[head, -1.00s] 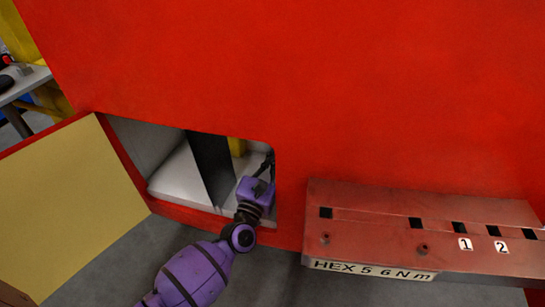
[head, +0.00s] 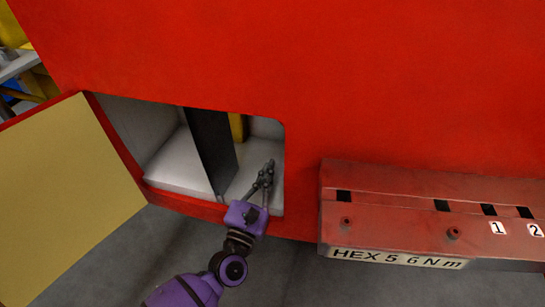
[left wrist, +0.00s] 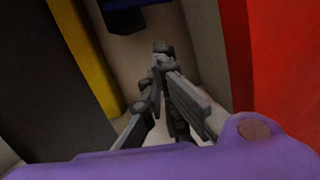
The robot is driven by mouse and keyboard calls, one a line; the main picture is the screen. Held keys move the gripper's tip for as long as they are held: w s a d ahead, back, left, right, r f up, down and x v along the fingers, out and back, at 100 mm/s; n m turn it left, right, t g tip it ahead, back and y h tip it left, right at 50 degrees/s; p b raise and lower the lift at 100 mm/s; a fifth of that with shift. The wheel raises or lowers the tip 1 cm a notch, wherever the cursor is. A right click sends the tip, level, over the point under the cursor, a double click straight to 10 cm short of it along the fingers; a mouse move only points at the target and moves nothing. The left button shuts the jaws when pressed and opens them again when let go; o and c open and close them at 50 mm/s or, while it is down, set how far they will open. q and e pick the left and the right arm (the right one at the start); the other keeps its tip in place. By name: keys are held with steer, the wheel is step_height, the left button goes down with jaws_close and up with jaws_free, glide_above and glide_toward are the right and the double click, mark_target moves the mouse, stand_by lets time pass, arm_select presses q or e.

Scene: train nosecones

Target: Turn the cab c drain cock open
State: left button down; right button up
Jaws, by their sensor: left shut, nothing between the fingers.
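My left gripper (head: 268,168) reaches into the open compartment (head: 165,180) in the red cab wall, near its right edge. Its fingers are shut with nothing between them. In the left wrist view the closed fingertips (left wrist: 160,50) point into the compartment, clear of its walls. A dark blue part (left wrist: 130,5) with a black piece under it shows at the top of that view, beyond the fingertips. I cannot tell whether it is the drain cock. No drain cock can be made out in the head view. My right gripper is not in view.
A dark upright panel (head: 210,150) divides the compartment, with a yellow part (head: 237,127) behind it. The open door (head: 65,200) stands to the left. A red box labelled HEX 5 6 N m (head: 400,215) juts out to the right.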

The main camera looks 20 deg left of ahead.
arm_select(q)
steer(key=shift+v, duration=0.85)
steer(key=shift+a+m+h+p, duration=0.3)
steer(key=shift+m+h+p, duration=0.15)
steer(key=shift+p, duration=0.2)
steer(key=shift+w+f+y, duration=0.15)
steer(key=shift+y, duration=0.1)
steer(key=w+d+r+p, duration=0.1)
steer(key=w+r+p, duration=0.2)
steer(key=w+r, duration=0.3)
steer(key=w, duration=0.3)
steer(key=shift+w+d+p, duration=0.15)
steer(key=shift+d+p, duration=0.05)
steer(key=shift+p, duration=0.1)
